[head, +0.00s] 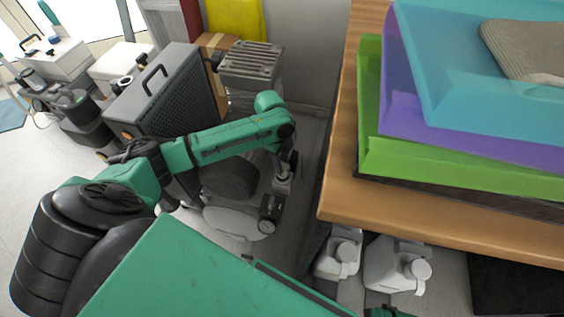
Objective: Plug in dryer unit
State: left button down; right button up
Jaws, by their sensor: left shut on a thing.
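My left arm reaches across from the lower left, and its gripper (283,182) points down at the compressor beside the wooden table. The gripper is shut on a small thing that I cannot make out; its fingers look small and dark. Below it is a compressor with a pale round tank (238,222) and a gauge (267,227). A grey finned unit (252,62) stands behind the arm; I cannot tell whether it is the dryer unit. My arm hides part of the compressor. I cannot pick out a plug or socket.
A wooden table (342,190) with stacked green, purple and blue trays (405,158) stands close on the right. White bottles (398,268) sit below its edge. A dark grey cabinet with a handle (158,88) and other compressors (75,105) are at the left.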

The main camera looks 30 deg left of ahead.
jog(key=shift+w+r, duration=0.1)
jog(key=shift+w, duration=0.05)
pick_arm(q)
jog(key=shift+f, duration=0.15)
jog(key=shift+f+b, duration=0.4)
jog(key=shift+f, duration=0.45)
jog(key=shift+c, duration=2.3)
grip_release()
pick_arm(e)
jog(key=shift+f, duration=0.4)
pick_arm(q)
jog(key=shift+a+r+p, duration=0.1)
jog(key=shift+r+p, duration=0.3)
jog(key=shift+r, duration=0.45)
notch_tip(320, 180, up, 13)
jog(key=a+p, duration=0.2)
jog(key=p, duration=0.1)
pick_arm(e)
jog(key=s, duration=0.1)
jog(key=s+f, duration=0.1)
jog(key=s, duration=0.1)
jog(key=s+d+f, duration=0.1)
jog(key=s, duration=0.1)
jog(key=shift+s+d, duration=0.1)
jog(key=shift+s, duration=0.05)
